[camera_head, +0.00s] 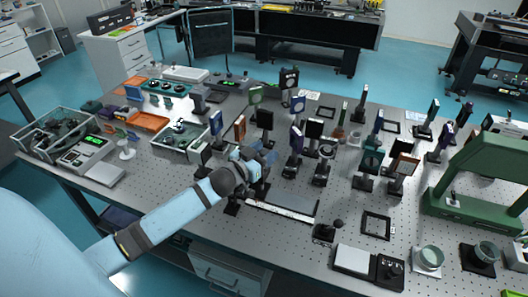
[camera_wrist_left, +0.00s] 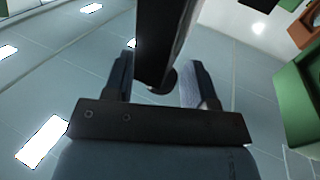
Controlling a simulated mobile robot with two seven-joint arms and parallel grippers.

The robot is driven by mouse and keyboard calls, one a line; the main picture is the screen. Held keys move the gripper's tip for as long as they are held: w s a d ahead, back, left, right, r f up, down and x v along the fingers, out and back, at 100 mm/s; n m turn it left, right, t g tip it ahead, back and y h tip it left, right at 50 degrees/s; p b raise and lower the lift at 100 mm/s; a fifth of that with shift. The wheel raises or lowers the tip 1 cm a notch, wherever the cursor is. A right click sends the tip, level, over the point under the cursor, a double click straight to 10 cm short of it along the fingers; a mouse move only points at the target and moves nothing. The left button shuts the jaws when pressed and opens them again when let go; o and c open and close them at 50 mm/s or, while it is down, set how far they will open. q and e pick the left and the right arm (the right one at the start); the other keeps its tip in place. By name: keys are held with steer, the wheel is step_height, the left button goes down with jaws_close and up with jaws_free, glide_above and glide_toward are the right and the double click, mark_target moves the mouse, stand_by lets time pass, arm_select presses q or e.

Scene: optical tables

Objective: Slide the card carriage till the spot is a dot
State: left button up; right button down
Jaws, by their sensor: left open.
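My left gripper (camera_head: 262,158) reaches in over the table at the left end of a low rail. In the left wrist view the gripper (camera_wrist_left: 162,78) is open, with a finger on each side. A dark upright piece (camera_wrist_left: 158,40) with a rounded end stands between the fingers, with gaps showing on both sides. I cannot tell whether it is part of the card carriage. The rail has a white scale strip (camera_head: 281,216) along its front. The carriage is largely hidden by my gripper and wrist. I cannot make out the light spot. My right gripper is not in view.
Several mounted optics crowd the table behind the rail, including a dark-framed one (camera_head: 324,166). A black post base (camera_head: 325,232) stands by the rail's right end. A green frame (camera_head: 480,172) is at the right. Glass-walled bins (camera_head: 183,140) stand at the left.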

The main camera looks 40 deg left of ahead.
arm_select(q)
jaws_close()
steer(key=d, duration=0.3)
steer(key=shift+w+d, duration=0.15)
steer(key=shift+w, duration=0.2)
jaws_free()
steer(key=shift+a, duration=0.25)
steer(key=shift+s+d, duration=0.1)
steer(key=s+a+b, duration=0.1)
steer(key=s+a, duration=0.1)
steer(key=s, duration=1.1)
steer(key=shift+s+b, duration=0.3)
